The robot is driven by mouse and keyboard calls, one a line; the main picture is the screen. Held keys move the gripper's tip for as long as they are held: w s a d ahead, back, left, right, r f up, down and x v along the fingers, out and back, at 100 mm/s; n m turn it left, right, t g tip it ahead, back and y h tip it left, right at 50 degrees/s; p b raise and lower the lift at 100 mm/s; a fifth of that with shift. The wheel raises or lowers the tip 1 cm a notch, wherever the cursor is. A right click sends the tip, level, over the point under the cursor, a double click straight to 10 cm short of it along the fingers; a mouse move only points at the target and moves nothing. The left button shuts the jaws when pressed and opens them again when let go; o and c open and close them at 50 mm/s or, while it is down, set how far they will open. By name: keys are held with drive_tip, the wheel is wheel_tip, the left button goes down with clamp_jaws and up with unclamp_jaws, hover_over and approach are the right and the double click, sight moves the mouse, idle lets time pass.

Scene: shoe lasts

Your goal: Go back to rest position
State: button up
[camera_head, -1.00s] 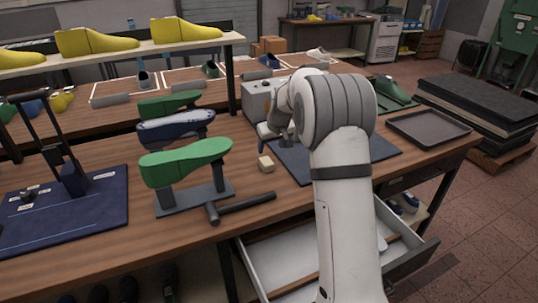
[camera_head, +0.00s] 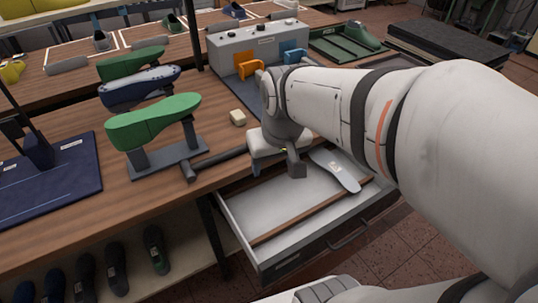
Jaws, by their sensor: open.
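My gripper (camera_head: 292,163) is at the end of my white arm, over the back left part of an open drawer (camera_head: 290,205). Its jaws are open, and I see nothing held between them. My arm comes in from the right side of the view and hides part of the bench and the drawer's right side. A grey insole-shaped piece (camera_head: 336,172) with a small label lies in the drawer, to the right of my gripper and apart from it.
A green last (camera_head: 152,121) on a stand, a dark bar (camera_head: 215,161) and a small beige block (camera_head: 237,117) are on the bench left of my gripper. A grey box (camera_head: 250,42) with orange and blue handles stands behind.

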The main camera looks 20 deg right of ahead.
drive_tip(key=s, duration=0.1)
drive_tip(key=s+f, duration=0.1)
drive_tip(key=s, duration=0.3)
drive_tip(key=shift+f, duration=0.35)
